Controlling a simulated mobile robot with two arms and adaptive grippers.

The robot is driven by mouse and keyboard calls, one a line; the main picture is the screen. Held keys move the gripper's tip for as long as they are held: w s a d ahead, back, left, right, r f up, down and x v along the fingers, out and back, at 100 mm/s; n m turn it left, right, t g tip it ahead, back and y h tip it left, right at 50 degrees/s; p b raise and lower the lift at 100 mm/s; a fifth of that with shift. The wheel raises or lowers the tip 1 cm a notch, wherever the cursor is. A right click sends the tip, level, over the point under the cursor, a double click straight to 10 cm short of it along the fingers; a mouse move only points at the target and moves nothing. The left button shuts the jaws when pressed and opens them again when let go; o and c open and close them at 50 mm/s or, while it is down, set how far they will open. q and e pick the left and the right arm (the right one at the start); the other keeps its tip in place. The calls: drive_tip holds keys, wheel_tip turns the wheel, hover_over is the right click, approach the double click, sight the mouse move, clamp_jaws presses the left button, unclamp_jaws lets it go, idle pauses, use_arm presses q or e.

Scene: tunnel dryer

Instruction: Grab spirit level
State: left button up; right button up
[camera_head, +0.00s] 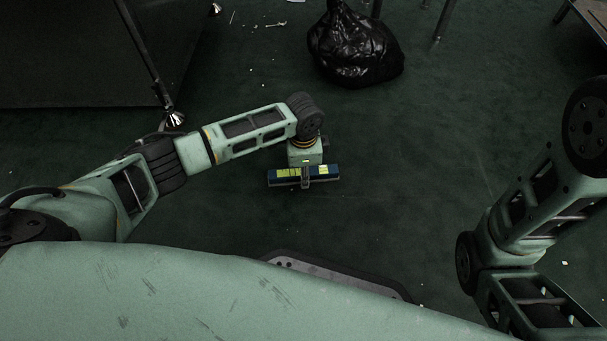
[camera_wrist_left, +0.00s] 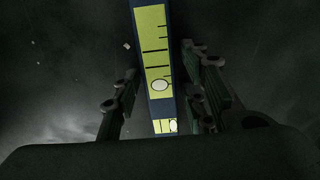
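The spirit level (camera_head: 286,176) is a dark blue bar with yellow-green panels, lying crosswise near the middle of the head view. In the left wrist view the spirit level (camera_wrist_left: 155,45) runs lengthwise between the fingers, its panels marked with black lines and pale round spots. My left gripper (camera_head: 305,177) is at the middle of the level, reaching down to it. In the left wrist view my left gripper (camera_wrist_left: 164,92) is open, one finger on each side of the level, with a dark gap visible on both sides. My right arm shows at the right, but its gripper is out of view.
A black garbage bag (camera_head: 354,45) sits on the dark green floor (camera_head: 400,170) beyond the level. A large dark panel (camera_head: 70,55) fills the upper left. Metal legs (camera_head: 443,20) stand at the top right. Floor around the level is mostly clear, with small scraps.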

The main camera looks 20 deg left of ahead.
use_arm(q)
clamp_jaws()
drive_tip(key=shift+r, duration=0.15)
idle(0.4)
